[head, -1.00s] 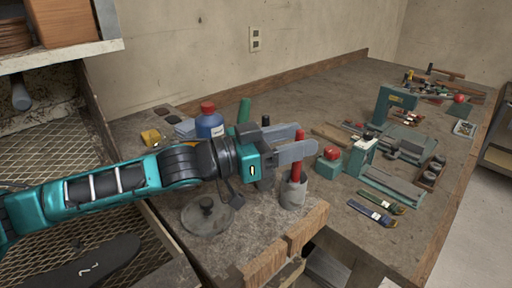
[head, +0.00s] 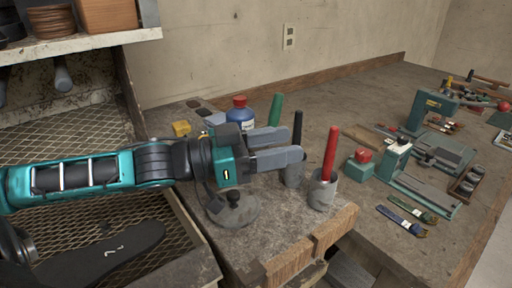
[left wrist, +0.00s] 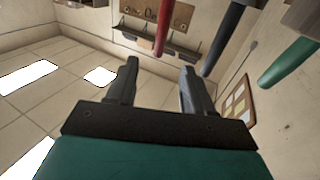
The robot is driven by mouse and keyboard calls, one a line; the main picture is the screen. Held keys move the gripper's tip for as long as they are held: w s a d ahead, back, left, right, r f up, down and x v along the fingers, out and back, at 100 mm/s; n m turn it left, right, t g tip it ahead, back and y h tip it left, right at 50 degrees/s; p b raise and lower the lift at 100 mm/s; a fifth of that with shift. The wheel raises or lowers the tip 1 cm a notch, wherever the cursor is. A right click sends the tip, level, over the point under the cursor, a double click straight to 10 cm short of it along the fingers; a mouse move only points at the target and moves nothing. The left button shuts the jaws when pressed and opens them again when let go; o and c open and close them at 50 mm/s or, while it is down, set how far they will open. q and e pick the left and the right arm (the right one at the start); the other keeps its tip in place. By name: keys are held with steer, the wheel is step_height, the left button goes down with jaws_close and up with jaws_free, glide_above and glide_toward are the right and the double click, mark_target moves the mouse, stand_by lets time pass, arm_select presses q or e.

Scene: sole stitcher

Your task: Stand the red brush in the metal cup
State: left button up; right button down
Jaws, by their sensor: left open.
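The red brush (head: 331,152) stands nearly upright, leaning slightly, in the grey metal cup (head: 322,193) near the bench's front corner. Its lower end is hidden inside the cup. My left gripper (head: 297,145) is open and empty, to the left of the red brush and apart from it. In the left wrist view the red handle (left wrist: 163,27) shows beyond the open fingers (left wrist: 159,68), not between them. My right gripper is not in view.
A black handle (head: 297,128) stands in another grey cup (head: 293,174) behind my left fingers. A green handle (head: 276,109) and a blue bottle with red cap (head: 241,113) stand farther back. A round lidded pot (head: 234,208) lies below my gripper. Flat brushes (head: 407,221) lie at right.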

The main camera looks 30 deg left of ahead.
arm_select(q)
steer(key=shift+p+v, duration=0.95)
steer(key=shift+v, duration=0.85)
steer(key=shift+s, duration=0.1)
